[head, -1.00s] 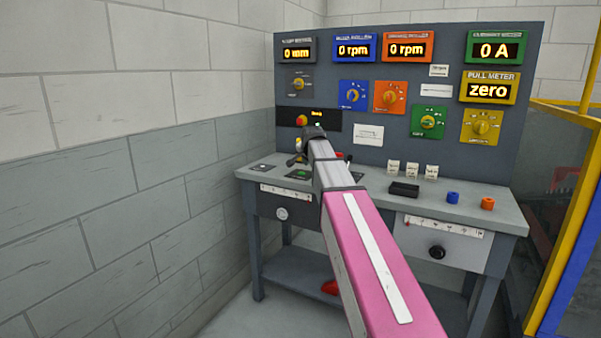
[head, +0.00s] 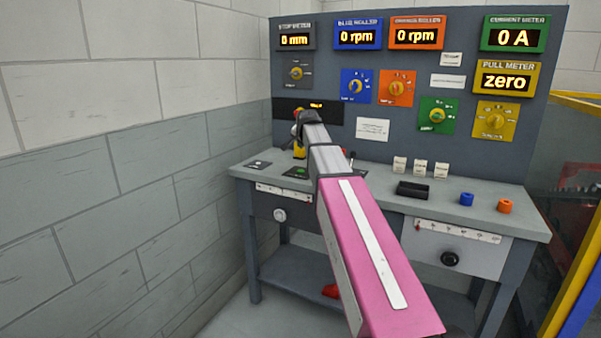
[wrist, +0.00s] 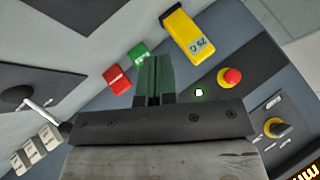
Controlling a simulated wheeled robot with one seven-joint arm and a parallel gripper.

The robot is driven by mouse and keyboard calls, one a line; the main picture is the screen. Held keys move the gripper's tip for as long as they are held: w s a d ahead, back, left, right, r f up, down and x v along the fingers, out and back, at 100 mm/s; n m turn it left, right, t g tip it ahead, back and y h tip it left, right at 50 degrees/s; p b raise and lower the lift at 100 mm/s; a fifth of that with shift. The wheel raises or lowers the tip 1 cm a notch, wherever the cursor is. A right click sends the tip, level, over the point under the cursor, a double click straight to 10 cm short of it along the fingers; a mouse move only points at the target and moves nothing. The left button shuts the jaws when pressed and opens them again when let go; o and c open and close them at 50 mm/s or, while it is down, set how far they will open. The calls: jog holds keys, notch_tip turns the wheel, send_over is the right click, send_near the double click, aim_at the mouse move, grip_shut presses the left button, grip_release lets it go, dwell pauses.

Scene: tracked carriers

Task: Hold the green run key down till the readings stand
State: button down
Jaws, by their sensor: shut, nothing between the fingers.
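The green run key (wrist: 139,51) shows in the wrist view beside a red key (wrist: 118,79). It is also a small green patch on a dark plate on the bench in the head view (head: 299,171). My gripper (wrist: 154,60) is shut and empty, its dark fingers just right of the green key in the wrist view. I cannot tell whether they touch it. In the head view my arm hides the fingertips. The stop meter (head: 296,40) reads 0 mm, the blue roller (head: 357,36) and orange roller (head: 416,35) meters 0 rpm, the current meter (head: 514,38) 0 A, the pull meter (head: 505,81) zero.
A yellow device marked 25 C (wrist: 187,36) stands close to the fingers. A red mushroom button (wrist: 231,77) and a lit green lamp (wrist: 199,93) are to the right. A black-knobbed lever (wrist: 17,97) is left.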

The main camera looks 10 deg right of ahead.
aim_at(302, 171)
jog(key=shift+f, duration=4)
jog(key=shift+f, duration=0.1)
jog(key=shift+f, duration=0.35)
